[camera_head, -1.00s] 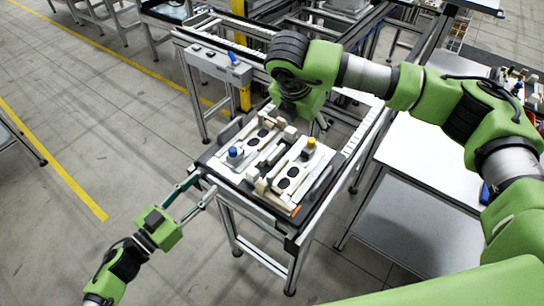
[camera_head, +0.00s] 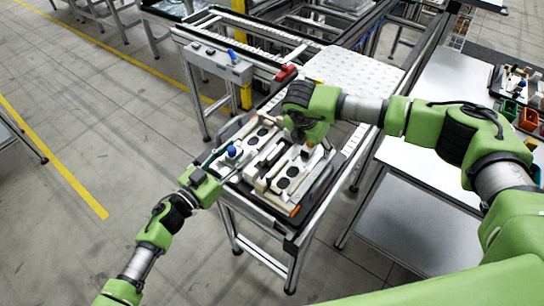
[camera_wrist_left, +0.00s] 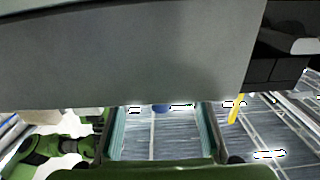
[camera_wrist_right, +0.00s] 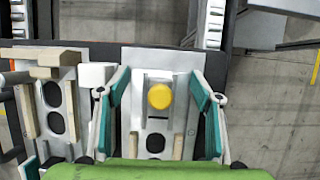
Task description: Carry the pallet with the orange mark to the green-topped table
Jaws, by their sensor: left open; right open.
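The pallet (camera_head: 272,201) lies on a roller stand. It carries white plates with dark ovals and beige blocks, and a small orange mark (camera_head: 293,210) at its near corner. My left gripper (camera_head: 217,165) is open at its left side, near a blue knob (camera_head: 232,152). In the left wrist view a bit of blue (camera_wrist_left: 160,108) shows between the open fingers; a large grey surface fills the top. My right gripper (camera_wrist_right: 160,112) is open above the pallet's right side, its teal fingers either side of a yellow knob (camera_wrist_right: 159,96). No green-topped table is in view.
The roller stand (camera_head: 262,236) has a metal frame. A white table (camera_head: 420,145) with small bins stands on the right.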

